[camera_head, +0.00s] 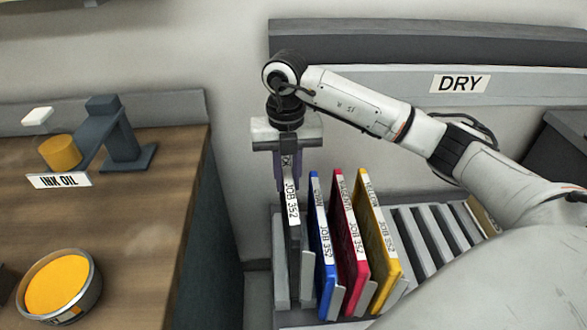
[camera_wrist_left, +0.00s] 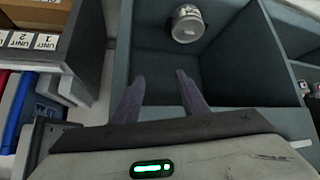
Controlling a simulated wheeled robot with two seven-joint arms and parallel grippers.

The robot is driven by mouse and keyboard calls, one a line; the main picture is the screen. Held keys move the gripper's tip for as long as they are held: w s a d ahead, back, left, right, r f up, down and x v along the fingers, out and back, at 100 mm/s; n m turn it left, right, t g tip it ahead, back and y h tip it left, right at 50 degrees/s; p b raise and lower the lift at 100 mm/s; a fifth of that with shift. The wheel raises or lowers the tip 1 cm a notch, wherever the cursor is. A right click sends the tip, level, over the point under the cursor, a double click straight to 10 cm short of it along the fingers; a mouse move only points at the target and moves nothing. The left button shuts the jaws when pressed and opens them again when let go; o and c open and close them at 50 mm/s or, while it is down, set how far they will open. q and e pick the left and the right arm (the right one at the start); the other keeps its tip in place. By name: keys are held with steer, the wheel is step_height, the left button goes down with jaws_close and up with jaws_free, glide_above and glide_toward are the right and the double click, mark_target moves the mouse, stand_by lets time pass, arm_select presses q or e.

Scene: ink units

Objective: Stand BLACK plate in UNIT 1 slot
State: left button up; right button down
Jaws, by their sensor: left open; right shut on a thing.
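The black plate (camera_head: 293,235), with a white JOB 352 label, stands upright at the left end of the drying rack (camera_head: 281,285) in the head view. My right gripper (camera_head: 287,180) points down from above and is shut on its top edge. The plate's lower part is still between the rack's dividers. My left gripper (camera_wrist_left: 160,92) shows in the left wrist view only, open and empty in front of a dark teal cabinet. White UNIT 1 (camera_wrist_left: 46,42) and UNIT 2 (camera_wrist_left: 19,39) labels show at upper left there; the UNIT 1 slot itself cannot be made out.
Blue (camera_head: 324,250), magenta (camera_head: 348,240) and yellow (camera_head: 377,240) plates stand close to the black plate's right. Empty rack slots (camera_head: 425,240) lie further right. A wooden counter at left holds an orange ink tin (camera_head: 58,285). A clear jar (camera_wrist_left: 187,23) sits in the cabinet.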

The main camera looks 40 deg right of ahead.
steer(key=shift+s+d+f, duration=0.1)
steer(key=shift+d+f, duration=0.1)
steer(key=shift+d, duration=0.1)
steer(key=shift+d+f, duration=0.15)
steer(key=shift+f, duration=0.2)
step_height(320, 180, down, 13)
steer(key=b, duration=0.8)
steer(key=shift+b, duration=0.4)
arm_select(q)
step_height(320, 180, down, 6)
steer(key=w+d, duration=0.1)
steer(key=shift+d, duration=0.35)
arm_select(e)
steer(key=shift+f, duration=0.2)
steer(key=shift+s+f, duration=0.1)
steer(key=shift+f, duration=0.25)
steer(key=c, duration=1.5)
jaws_free()
steer(key=shift+c, duration=0.2)
